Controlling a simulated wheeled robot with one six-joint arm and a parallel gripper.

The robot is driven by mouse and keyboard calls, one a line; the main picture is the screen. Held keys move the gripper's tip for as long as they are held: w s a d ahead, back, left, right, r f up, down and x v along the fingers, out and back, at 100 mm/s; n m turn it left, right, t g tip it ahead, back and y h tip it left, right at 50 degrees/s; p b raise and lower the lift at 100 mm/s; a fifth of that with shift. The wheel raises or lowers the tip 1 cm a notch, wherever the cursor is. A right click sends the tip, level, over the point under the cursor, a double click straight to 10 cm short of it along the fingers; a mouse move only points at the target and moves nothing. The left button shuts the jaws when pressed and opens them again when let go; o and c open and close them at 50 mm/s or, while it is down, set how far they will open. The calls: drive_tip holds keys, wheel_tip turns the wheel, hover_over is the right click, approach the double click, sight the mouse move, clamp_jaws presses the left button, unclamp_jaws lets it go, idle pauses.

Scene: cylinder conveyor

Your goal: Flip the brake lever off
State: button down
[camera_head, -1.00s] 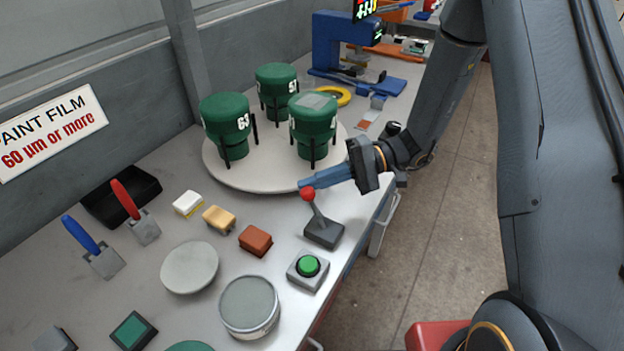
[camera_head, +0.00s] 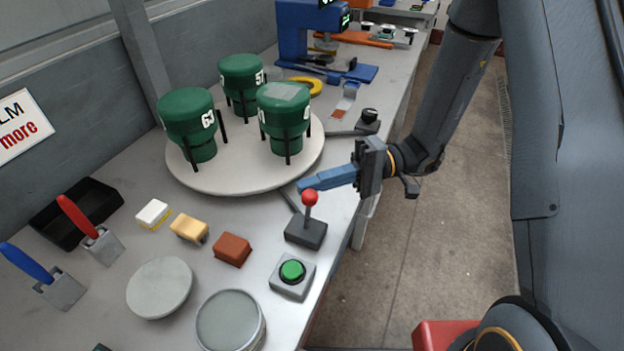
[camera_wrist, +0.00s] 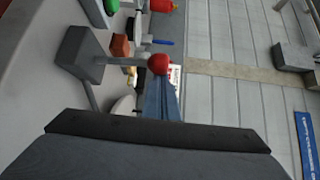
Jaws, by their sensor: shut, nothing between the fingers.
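The brake lever has a red ball knob (camera_head: 310,197) on a grey shaft that rises from a dark grey block (camera_head: 306,232) near the table's front edge. The lever stands nearly upright. My gripper (camera_head: 302,185) reaches in from the right with its blue fingers shut and empty. The fingertips are just behind and above the knob; I cannot tell whether they touch it. In the wrist view, the red knob (camera_wrist: 158,63) is at the tips of the blue fingers (camera_wrist: 163,98), and the lever block (camera_wrist: 82,48) is to the left.
A green button (camera_head: 292,271) sits in front of the lever block. A round turntable (camera_head: 215,180) with green canisters stands behind it to the left. A red-brown block (camera_head: 232,249) and a grey disc (camera_head: 160,287) lie to the left. Free floor lies right of the table.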

drive_tip(key=d, duration=0.1)
drive_tip(key=s+d, duration=0.1)
drive_tip(key=d+f+b, duration=0.1)
drive_tip(key=d, duration=0.1)
drive_tip(key=shift+s, duration=0.2)
drive_tip(key=shift+s+f, duration=0.1)
idle(0.5)
drive_tip(key=w+a+r, duration=0.2)
drive_tip(key=w, duration=0.1)
drive_tip(key=w+d+f+b, duration=0.3)
drive_tip(key=w+d, duration=0.1)
drive_tip(key=d, duration=0.4)
drive_tip(key=shift+w+f, duration=0.25)
drive_tip(key=shift+f, duration=0.1)
